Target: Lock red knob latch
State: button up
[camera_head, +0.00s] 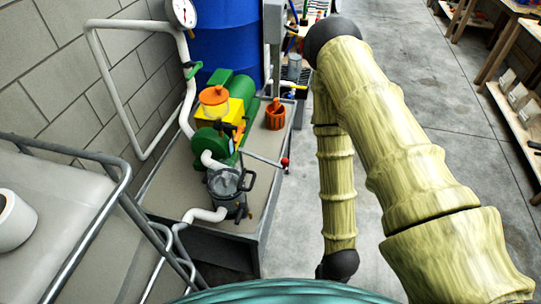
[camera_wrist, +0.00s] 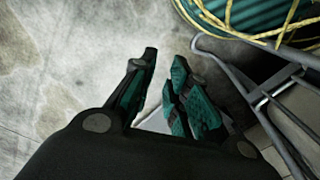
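The red knob (camera_head: 285,162) sits at the end of a thin metal latch rod (camera_head: 262,157) in the head view. The rod sticks out rightward from near the strainer pot, past the edge of the grey trailer bed. The grey strainer pot (camera_head: 226,183) has a dark handle and a see-through top. I cannot tell from here whether the latch is locked. My gripper (camera_wrist: 165,60) shows in the wrist view with its two teal-padded fingers apart and nothing between them. It points at bare floor, and no latch shows in that view. The head view does not show my gripper's fingers.
A green pump (camera_head: 232,90) with a yellow-orange filter, an orange canister (camera_head: 275,114) and white pipes crowd the trailer bed (camera_head: 176,179). A metal rail frame (camera_head: 100,160) stands at left; metal bars (camera_wrist: 263,95) show at the wrist view's right.

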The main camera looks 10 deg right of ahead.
jog(key=shift+m+g, duration=0.3)
jog(key=shift+m, duration=0.6)
jog(key=w+r+p, duration=0.1)
jog(key=w, duration=0.2)
jog(key=w+d+r+p, duration=0.1)
jog(key=w, duration=0.3)
jog(key=w+r+p, duration=0.1)
jog(key=w+r, duration=0.1)
jog(key=w, duration=0.2)
jog(key=shift+w+d, duration=0.1)
jog(key=shift+d, duration=0.15)
grip_shut()
jog(key=w+r+m+g+y+p, duration=0.1)
jog(key=w+r+m+p, duration=0.4)
jog(key=w+r, duration=2.3)
notch_tip(320, 180, up, 4)
jog(key=shift+a+r+m+g+y+p, duration=0.15)
jog(key=shift+m+g+y+p, duration=0.2)
jog(key=shift+p, duration=0.5)
jog(key=shift+f, duration=0.2)
jog(key=s+a+f+p, duration=0.4)
jog(key=f+p, duration=0.1)
jog(key=f, duration=0.4)
jog(key=shift+s+f, duration=0.3)
jog(key=shift+s, duration=0.1)
